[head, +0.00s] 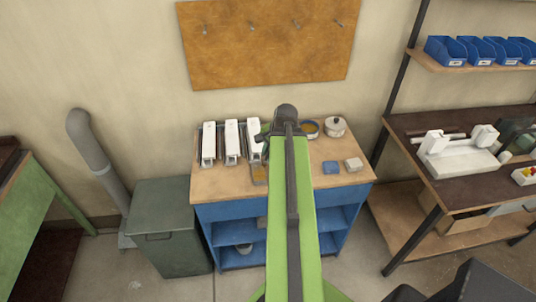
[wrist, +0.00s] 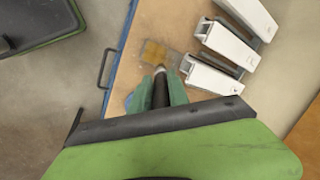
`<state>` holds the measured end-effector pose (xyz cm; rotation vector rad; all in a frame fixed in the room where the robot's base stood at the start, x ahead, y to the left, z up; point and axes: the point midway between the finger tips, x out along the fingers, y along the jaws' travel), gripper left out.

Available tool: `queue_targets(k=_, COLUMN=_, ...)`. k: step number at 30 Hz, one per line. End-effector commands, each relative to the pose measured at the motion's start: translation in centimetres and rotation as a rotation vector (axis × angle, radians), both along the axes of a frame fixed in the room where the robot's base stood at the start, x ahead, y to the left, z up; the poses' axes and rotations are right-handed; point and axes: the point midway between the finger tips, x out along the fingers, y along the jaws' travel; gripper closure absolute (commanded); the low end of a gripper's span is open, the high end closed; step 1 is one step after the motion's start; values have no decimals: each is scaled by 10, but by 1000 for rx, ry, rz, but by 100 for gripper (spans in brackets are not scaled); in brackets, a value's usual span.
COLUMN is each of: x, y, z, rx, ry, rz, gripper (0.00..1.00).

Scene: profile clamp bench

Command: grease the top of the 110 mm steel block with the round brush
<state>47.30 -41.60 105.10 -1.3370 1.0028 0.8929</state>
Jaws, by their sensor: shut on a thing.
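My gripper (wrist: 160,86) has green fingers shut on the dark handle of the round brush (wrist: 160,72), whose tip points towards the clamps. A flat grey steel block (wrist: 177,58) sticks out from the nearest white clamp (wrist: 210,76); its outer end carries an amber-brown patch (wrist: 154,53). The brush tip appears just beside this patch; I cannot tell whether it touches. In the head view this patch (head: 259,174) lies in front of the rightmost clamp (head: 254,141). My arm hides most of the gripper and brush there. I cannot read any block length.
Two more white clamps (head: 231,141) (head: 208,143) stand to the left on the wooden bench top. A tin with amber contents (head: 311,130), a lidded pot (head: 335,127), a blue pad (head: 331,168) and a pale block (head: 353,164) are on the right. A grey bin (head: 171,230) stands left.

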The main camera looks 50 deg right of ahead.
Motion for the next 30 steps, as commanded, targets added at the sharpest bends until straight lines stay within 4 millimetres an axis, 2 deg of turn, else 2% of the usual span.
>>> queue_targets(k=1, x=0, y=0, z=12, rx=0, ry=0, rz=0, gripper=100)
queue_targets(k=3, x=0, y=0, z=15, rx=0, ry=0, rz=0, gripper=100)
queue_targets(k=13, x=0, y=0, z=15, rx=0, ry=0, rz=0, gripper=100)
queue_targets(k=21, x=0, y=0, z=44, rx=0, ry=0, rz=0, gripper=100)
queue_targets(k=30, x=0, y=0, z=42, rx=0, ry=0, rz=0, gripper=100)
